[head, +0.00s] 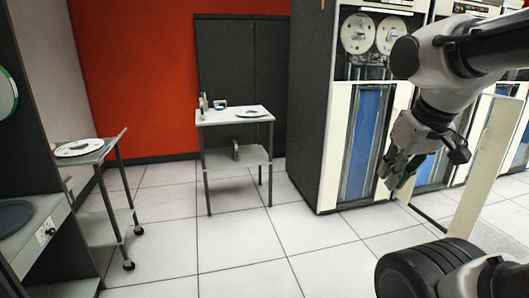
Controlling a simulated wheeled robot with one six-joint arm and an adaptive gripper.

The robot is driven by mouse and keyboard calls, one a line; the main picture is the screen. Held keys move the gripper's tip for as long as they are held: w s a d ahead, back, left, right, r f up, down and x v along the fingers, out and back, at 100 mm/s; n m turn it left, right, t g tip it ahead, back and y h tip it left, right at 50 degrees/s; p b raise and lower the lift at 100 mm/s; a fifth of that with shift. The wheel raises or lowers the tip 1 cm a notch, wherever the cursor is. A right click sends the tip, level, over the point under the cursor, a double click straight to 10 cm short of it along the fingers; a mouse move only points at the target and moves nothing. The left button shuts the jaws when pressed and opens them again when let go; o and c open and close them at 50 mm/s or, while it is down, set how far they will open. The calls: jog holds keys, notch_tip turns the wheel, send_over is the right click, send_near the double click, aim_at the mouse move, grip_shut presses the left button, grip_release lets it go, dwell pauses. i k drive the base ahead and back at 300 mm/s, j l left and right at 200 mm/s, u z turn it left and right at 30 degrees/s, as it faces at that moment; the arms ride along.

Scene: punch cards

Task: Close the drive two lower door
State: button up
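A row of tall tape drives stands at the right, with reels above and blue lower windows. A cream lower door (484,168) stands swung out from the row, its face turned partly edge-on. I cannot read a drive number, and its hinge side is hard to make out. My gripper (396,180) hangs to the left of this door, in front of the drives, and appears apart from it. Its dark fingers look spread, with nothing between them. The arm covers part of the drives' upper area.
The nearest drive (331,150) has its cream lower front in place.

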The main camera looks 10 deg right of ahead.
aim_at(495, 141)
jog(key=i+z, duration=0.75)
jog(key=i, duration=0.15)
jog(key=i+j+z, duration=0.2)
jog(key=i+z, duration=0.15)
jog(key=i+l+z, duration=0.1)
jog(key=i+z, duration=0.3)
jog(key=i, duration=0.15)
jog(key=i+j+z, duration=0.1)
jog(key=i+z, duration=0.3)
jog(key=i+l, duration=0.25)
jog(key=i, duration=0.2)
jog(key=i+l+u, duration=0.1)
jog(key=i+l, duration=0.15)
jog(key=i, duration=0.25)
